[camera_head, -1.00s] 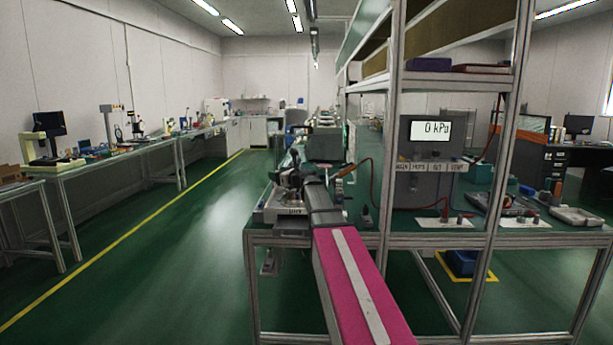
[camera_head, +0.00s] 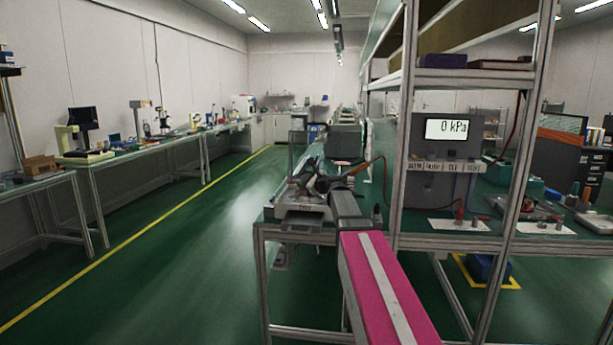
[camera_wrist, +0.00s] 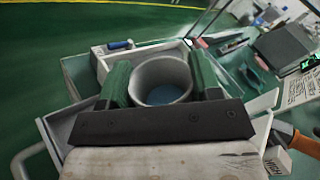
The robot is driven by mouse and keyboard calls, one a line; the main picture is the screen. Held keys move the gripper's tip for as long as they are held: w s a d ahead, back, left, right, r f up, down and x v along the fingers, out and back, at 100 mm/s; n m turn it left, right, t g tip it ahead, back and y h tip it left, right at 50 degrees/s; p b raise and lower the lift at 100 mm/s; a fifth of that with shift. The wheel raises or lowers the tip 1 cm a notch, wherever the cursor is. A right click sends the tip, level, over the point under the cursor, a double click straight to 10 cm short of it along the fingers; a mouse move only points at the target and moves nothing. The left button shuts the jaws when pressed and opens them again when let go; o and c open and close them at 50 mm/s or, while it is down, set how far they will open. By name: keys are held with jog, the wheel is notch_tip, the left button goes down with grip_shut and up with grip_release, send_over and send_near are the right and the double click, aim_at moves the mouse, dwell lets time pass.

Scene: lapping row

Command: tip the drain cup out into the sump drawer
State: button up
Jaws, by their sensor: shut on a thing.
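A grey round drain cup (camera_wrist: 152,72) is upright in the wrist view, with blue-grey liquid or a blue-grey bottom inside. My gripper (camera_wrist: 160,78) is shut on it, one green-padded finger on each side. In the head view my gripper (camera_head: 318,184) is over the near left end of the bench, small and dark; the cup is hard to make out there. A pale open-topped housing (camera_wrist: 101,62) lies below the cup in the wrist view. A metal handle (camera_wrist: 22,158) shows at lower left; I cannot tell whether it belongs to the sump drawer.
The bench (camera_head: 290,232) carries a labelled pale unit (camera_head: 303,213) under my gripper. A shelf post (camera_head: 405,130) and a 0 kPa gauge box (camera_head: 445,150) stand right of my arm. An orange-handled tool (camera_wrist: 303,142) lies close by. The green aisle (camera_head: 215,225) at left is clear.

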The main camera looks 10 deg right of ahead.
jog(key=shift+f+n, duration=0.45)
jog(key=shift+n, duration=0.05)
jog(key=n, duration=0.2)
jog(key=f+n, duration=0.1)
jog(key=shift+s+a, duration=0.25)
jog(key=shift+a, duration=0.1)
jog(key=shift+s+a+f+n+h, duration=0.15)
jog(key=shift+f+n, duration=0.1)
jog(key=shift+n, duration=0.4)
jog(key=shift+w+a+f+n+h, duration=0.1)
jog(key=shift+f+n+h, duration=0.15)
jog(key=shift+n, duration=0.35)
jog(key=shift+s+a+f+n+h, duration=0.1)
jog(key=shift+f+n, duration=0.2)
jog(key=shift+n, duration=0.35)
